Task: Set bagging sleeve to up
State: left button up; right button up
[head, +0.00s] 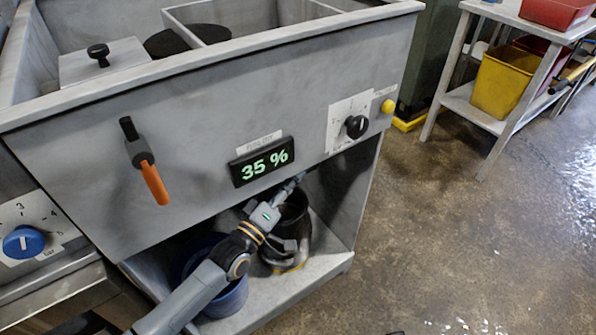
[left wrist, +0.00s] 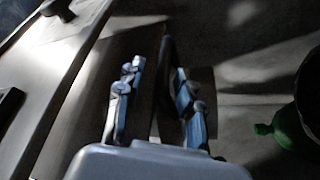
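No part is labelled as the bagging sleeve, so I cannot tell for sure which it is. A black cylindrical thing (head: 293,213) stands on the lower shelf under the machine's front panel, close to my left gripper (head: 295,184). My left arm reaches in below the panel, and the arm partly covers the black thing. In the left wrist view my left gripper (left wrist: 158,100) has its two fingers apart. A thin dark edge (left wrist: 165,70) shows between and beyond them; I cannot tell whether they touch it.
The grey panel (head: 215,130) carries an orange-tipped lever (head: 150,175), a display (head: 262,161) reading 35 %, a black knob (head: 356,126) and a yellow button (head: 388,106). A blue bucket (head: 228,295) stands on the shelf (head: 275,305). Floor at right is open.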

pick_arm(q)
jog(key=v, duration=0.8)
jog(key=shift+s+a, duration=0.2)
jog(key=shift+s, duration=0.05)
